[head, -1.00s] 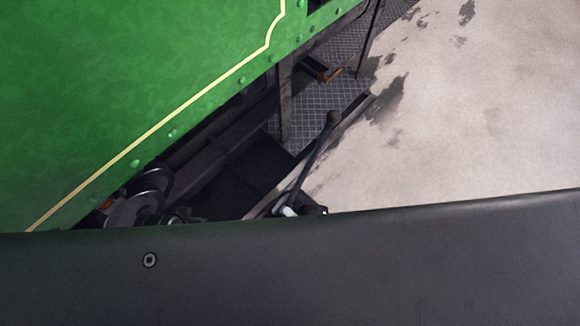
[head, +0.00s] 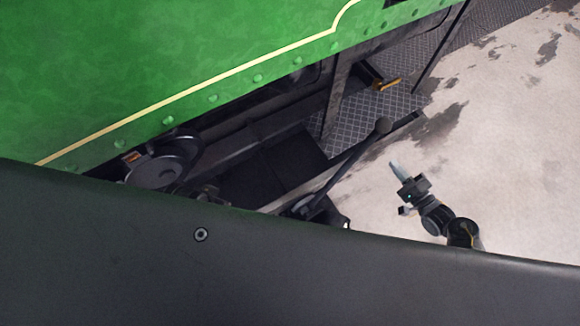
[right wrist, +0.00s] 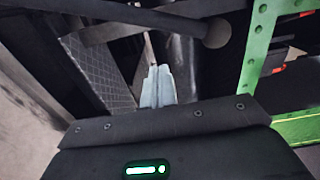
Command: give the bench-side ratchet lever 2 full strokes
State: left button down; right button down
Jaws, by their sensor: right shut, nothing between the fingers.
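The ratchet lever (head: 352,160), a dark rod with a round knob at its upper end, leans up and right from beside the tram's dark frame in the head view. In the right wrist view the lever's knob (right wrist: 216,33) shows above and right of the fingers, with the rod running left from it. My right gripper (head: 395,168) is shut and empty, to the right of the lever and apart from it. Its pale fingers (right wrist: 157,84) also show together in the right wrist view. The lever's lower end is partly hidden by a dark panel. My left gripper is out of view.
The green tram side (head: 170,60) with rivets fills the upper left. A dark round wheel (head: 163,165) sits below it. A checkered metal step plate (head: 375,112) lies behind the lever. A wide dark panel (head: 290,255) crosses the foreground. Pale stained floor (head: 520,150) is open at right.

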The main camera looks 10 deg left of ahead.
jog(key=shift+w+d, duration=0.45)
jog(key=shift+d, duration=0.05)
jog(key=b+x, duration=0.2)
jog(key=x, duration=0.9)
